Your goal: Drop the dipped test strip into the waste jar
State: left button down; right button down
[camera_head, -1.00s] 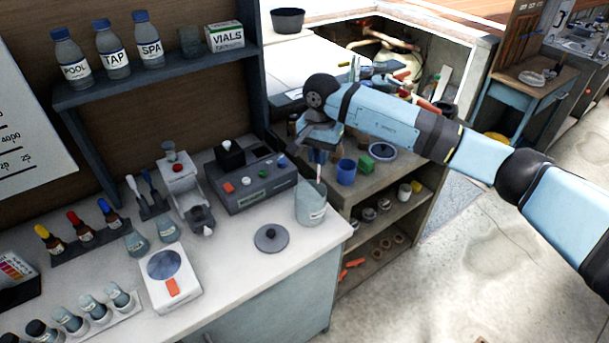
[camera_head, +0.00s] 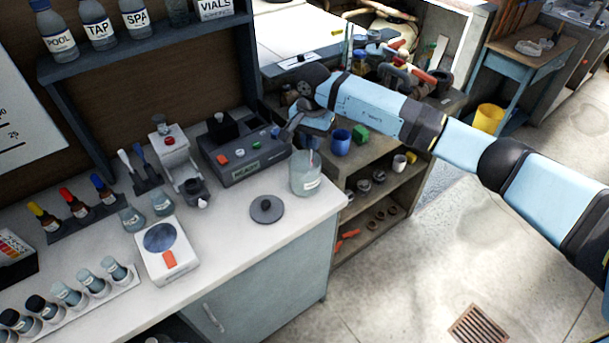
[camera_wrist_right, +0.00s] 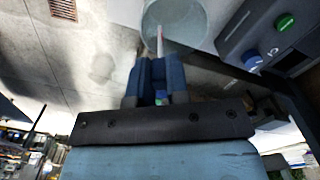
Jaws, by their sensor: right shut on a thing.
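The waste jar (camera_head: 306,176), a clear glass vessel with a label, stands at the right end of the white counter. My right gripper (camera_head: 292,134) is above and slightly left of the jar, pointing down. In the right wrist view its dark blue fingers (camera_wrist_right: 155,82) are shut on the thin pale test strip (camera_wrist_right: 159,42), which extends over the round jar (camera_wrist_right: 186,22). A thin stick also shows at the jar's mouth in the head view; I cannot tell if it is the same strip. My left gripper is out of view.
A dark grey tester box (camera_head: 247,162) with coloured buttons stands left of the jar. A round dark lid (camera_head: 267,209) lies in front of it. Behind is a shelf unit with a blue cup (camera_head: 341,142). The counter's right edge is close to the jar.

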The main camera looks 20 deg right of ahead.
jog(key=c, duration=1)
grip_release()
jog(key=shift+c, duration=0.2)
jog(key=shift+r, duration=0.5)
notch_tip(320, 180, up, 13)
jog(key=b, duration=0.3)
jog(key=shift+f, duration=0.15)
